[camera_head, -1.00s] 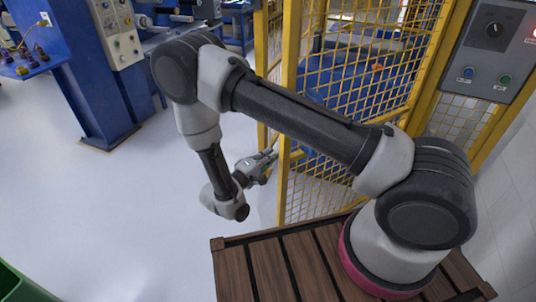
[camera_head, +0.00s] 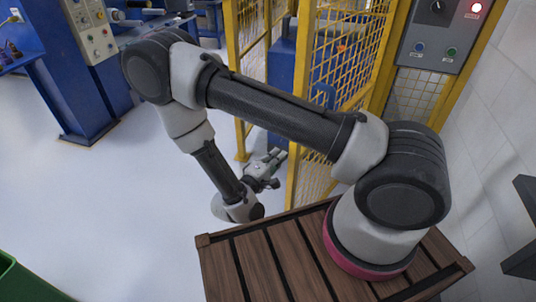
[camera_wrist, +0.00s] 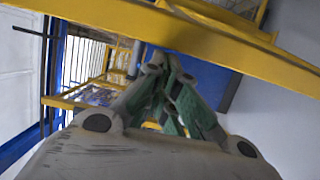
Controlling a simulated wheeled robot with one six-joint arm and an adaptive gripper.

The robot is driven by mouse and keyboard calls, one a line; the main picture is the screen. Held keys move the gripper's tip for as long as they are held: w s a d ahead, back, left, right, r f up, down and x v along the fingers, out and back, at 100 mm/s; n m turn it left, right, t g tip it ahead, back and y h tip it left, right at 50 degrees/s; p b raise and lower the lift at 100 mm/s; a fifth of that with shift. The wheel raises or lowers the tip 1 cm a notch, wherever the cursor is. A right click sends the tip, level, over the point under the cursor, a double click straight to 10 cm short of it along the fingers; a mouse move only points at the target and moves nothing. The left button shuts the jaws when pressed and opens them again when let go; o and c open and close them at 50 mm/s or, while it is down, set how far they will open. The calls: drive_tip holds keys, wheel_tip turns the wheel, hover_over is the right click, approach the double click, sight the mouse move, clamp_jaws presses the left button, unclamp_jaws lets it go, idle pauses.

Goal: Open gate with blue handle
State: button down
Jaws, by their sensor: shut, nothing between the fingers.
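The gate (camera_head: 335,75) is a yellow frame with yellow mesh, right of centre in the head view. It stands at an angle to the yellow fence post (camera_head: 236,80), with an open gap between them. A blue curved piece (camera_head: 322,95) shows against the mesh; I cannot tell whether it is the handle. My gripper (camera_head: 280,155) is low in that gap, just left of the gate's edge post. In the wrist view my gripper (camera_wrist: 160,62) has its green-padded fingers together and empty. A yellow bar (camera_wrist: 200,30) crosses close beyond or above the fingertips; contact is unclear.
A grey control box (camera_head: 437,38) with a lit red lamp is at the upper right, beside a white wall (camera_head: 490,110). Blue machinery (camera_head: 85,110) stands at the left. A green container edge (camera_head: 25,283) is at lower left. The white floor (camera_head: 100,210) is clear.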

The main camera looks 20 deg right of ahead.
drive_tip(key=shift+s+d, duration=0.15)
drive_tip(key=shift+s, duration=0.1)
